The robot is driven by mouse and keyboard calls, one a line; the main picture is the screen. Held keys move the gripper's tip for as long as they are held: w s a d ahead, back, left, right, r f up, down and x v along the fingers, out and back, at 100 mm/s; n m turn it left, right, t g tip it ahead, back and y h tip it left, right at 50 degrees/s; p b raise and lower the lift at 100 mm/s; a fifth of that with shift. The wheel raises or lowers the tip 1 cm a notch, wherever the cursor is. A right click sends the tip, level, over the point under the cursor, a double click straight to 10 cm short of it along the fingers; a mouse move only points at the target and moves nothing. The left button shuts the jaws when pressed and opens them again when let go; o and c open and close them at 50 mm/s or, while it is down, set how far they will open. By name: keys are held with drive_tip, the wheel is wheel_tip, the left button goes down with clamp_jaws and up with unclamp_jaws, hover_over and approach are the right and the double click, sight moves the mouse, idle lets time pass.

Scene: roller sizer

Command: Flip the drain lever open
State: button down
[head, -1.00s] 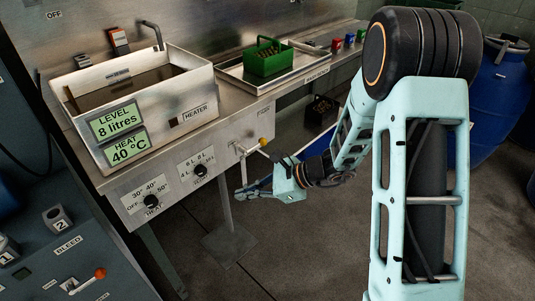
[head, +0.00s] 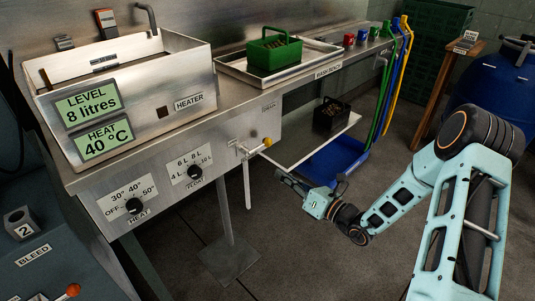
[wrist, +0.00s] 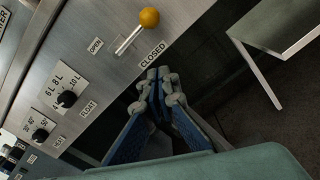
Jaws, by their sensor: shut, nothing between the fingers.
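The drain lever is a pale rod with a yellow ball knob (head: 267,142) on the right end of the sink's front panel. In the wrist view the knob (wrist: 149,17) stands out from the panel, its rod between the OPEN label (wrist: 96,46) and the CLOSED label (wrist: 152,55).
The steel sink (head: 190,75) shows 8 litres and 40 °C. The heat dial (head: 134,206) and float dial (head: 194,172) sit left of the lever. Open floor lies in front.

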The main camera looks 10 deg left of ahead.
sight(259, 147)
drive_tip(key=b+x, duration=0.3)
drive_tip(key=x, duration=0.7)
drive_tip(key=shift+w+d+r, duration=0.15)
drive_tip(key=shift+d+r, duration=0.35)
drive_tip(key=shift+r, duration=0.3)
drive_tip(key=shift+w+d+r, duration=0.15)
drive_tip(key=shift+d+r, duration=0.35)
drive_tip(key=shift+r, duration=0.35)
